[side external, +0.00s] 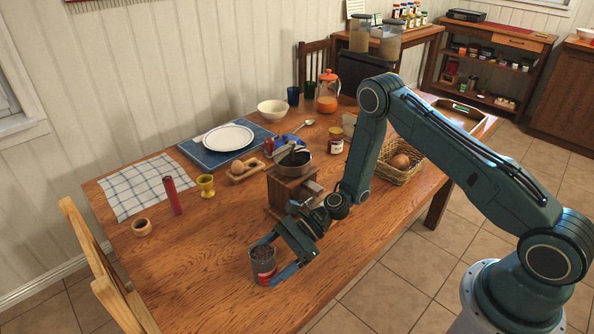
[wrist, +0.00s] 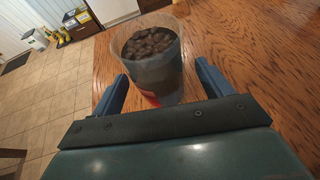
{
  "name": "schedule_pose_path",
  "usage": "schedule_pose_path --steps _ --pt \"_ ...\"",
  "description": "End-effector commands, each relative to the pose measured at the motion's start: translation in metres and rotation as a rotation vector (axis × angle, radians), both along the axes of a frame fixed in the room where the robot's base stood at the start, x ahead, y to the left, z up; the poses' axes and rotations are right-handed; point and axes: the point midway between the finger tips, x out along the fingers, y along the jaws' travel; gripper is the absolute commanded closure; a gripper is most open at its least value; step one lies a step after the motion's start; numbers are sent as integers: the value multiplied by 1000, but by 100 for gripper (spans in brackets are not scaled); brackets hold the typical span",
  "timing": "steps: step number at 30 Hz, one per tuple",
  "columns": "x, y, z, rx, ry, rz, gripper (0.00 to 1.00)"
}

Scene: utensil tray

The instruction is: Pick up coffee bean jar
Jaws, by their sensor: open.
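The coffee bean jar (side external: 263,266) stands upright near the front edge of the wooden table. It is a clear jar with a red label, filled with dark beans. In the wrist view the jar (wrist: 150,62) stands between the two blue fingers of my gripper (wrist: 158,88). In the side view my gripper (side external: 273,257) is low at the table, with one finger on the far side of the jar and one on the near side. The fingers are open around the jar. Whether either finger touches it I cannot tell.
A wooden coffee grinder (side external: 290,188) stands behind my gripper. A red cylinder (side external: 172,195), a yellow egg cup (side external: 206,186) and a small wooden cup (side external: 141,227) stand to the left. A basket (side external: 397,168) is at the right. The table's front left is clear.

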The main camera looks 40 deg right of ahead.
Motion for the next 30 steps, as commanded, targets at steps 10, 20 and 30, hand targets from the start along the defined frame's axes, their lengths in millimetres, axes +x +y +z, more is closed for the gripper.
schedule_pose_path --steps 10,20,30 --pt "0 0 0 0 0 0 73" --pt "0 0 2 2 -1 0 79" --pt "1 0 19 1 -4 2 79"
